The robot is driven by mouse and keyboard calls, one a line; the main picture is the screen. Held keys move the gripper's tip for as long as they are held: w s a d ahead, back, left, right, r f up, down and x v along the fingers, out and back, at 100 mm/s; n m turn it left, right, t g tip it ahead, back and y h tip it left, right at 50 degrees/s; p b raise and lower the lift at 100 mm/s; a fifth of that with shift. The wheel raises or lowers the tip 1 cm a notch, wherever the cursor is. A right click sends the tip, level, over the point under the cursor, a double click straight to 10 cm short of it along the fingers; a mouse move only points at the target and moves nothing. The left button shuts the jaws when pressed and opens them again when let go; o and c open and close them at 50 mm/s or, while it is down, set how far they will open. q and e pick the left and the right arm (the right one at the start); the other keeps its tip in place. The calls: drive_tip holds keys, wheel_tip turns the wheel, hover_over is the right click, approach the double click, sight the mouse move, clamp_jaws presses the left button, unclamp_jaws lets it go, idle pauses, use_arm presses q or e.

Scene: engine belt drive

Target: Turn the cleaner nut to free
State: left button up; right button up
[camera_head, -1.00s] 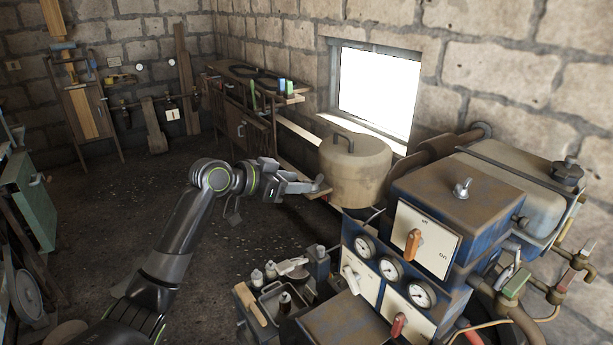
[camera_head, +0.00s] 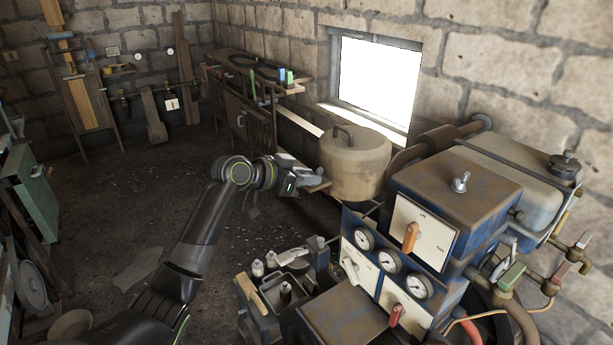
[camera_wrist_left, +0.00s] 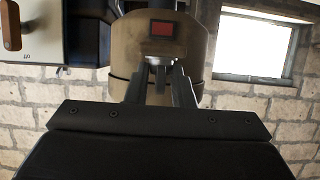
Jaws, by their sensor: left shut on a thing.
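The cleaner is a round tan canister (camera_head: 355,165) with a top handle, standing below the window in the head view. In the left wrist view its side (camera_wrist_left: 190,50) fills the top middle, with a dark red square label. My left gripper (camera_head: 318,184) is at the canister's left side. In the left wrist view my left gripper's fingers (camera_wrist_left: 160,74) are shut on a small pale metal piece, the cleaner nut (camera_wrist_left: 159,61), just below the label. The fingers hide much of the nut. My right gripper is in neither view.
The blue engine box (camera_head: 455,205) with a wing nut on top, switch levers and gauges stands right of the canister. A bench (camera_head: 255,80) stands behind. The floor at left is mostly clear.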

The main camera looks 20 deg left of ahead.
use_arm(q)
drive_tip(key=shift+n+y, duration=0.4)
clamp_jaws()
drive_tip(key=n+t+y, duration=0.2)
drive_tip(key=y, duration=0.1)
drive_tip(key=shift+s+d+n, duration=0.15)
drive_tip(key=shift+d+n, duration=0.2)
drive_tip(key=shift+n, duration=0.05)
drive_tip(key=n+y, duration=0.2)
drive_tip(key=shift+d+n+t+y, duration=0.2)
drive_tip(key=shift+n+t+y, duration=0.1)
drive_tip(key=shift+y, duration=0.1)
drive_tip(key=n+y, duration=0.1)
drive_tip(key=y, duration=0.1)
drive_tip(key=n+y, duration=0.1)
drive_tip(key=n, duration=0.1)
drive_tip(key=shift+d+y, duration=0.3)
drive_tip(key=shift+y, duration=0.1)
drive_tip(key=shift+d+n+y, duration=0.15)
drive_tip(key=shift+n+y, duration=0.85)
drive_tip(key=n+g+y+b, duration=0.1)
drive_tip(key=n+y, duration=0.1)
drive_tip(key=shift+d+f+g+y+b, duration=0.1)
drive_tip(key=shift+d+g+y+b, duration=0.05)
drive_tip(key=shift+g+y+b, duration=0.2)
drive_tip(key=shift+w+d+n+g+y+b, duration=0.1)
drive_tip(key=shift+w+n+g+y+b, duration=0.1)
drive_tip(key=shift+n+g+y+b, duration=1.05)
drive_tip(key=shift+n+p, duration=0.3)
drive_tip(key=shift+n, duration=0.15)
